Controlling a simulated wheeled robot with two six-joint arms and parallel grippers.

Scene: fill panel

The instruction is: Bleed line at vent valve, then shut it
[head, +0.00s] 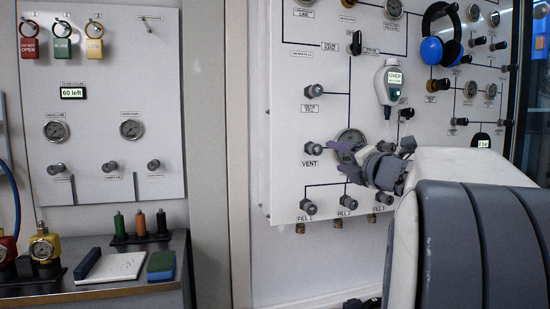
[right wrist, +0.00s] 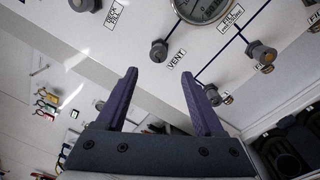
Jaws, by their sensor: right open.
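The vent valve (right wrist: 158,50) is a small dark round knob on a pale panel, with a VENT label beside it in the right wrist view. In the head view the VENT label (head: 311,149) is on the left part of the panel. My right gripper (head: 344,160) is open, its purple fingers pointing left towards the vent area. In the right wrist view the gripper (right wrist: 158,75) has its fingertips apart with nothing between them, and the knob appears just beyond the gap. No contact shows. A round gauge (right wrist: 203,8) is near the valve, partly hidden by my gripper in the head view. My left gripper is not seen.
Fill knobs (head: 309,207) are below the vent area. A handheld meter (head: 391,82) and blue ear defenders (head: 441,35) hang on the panel.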

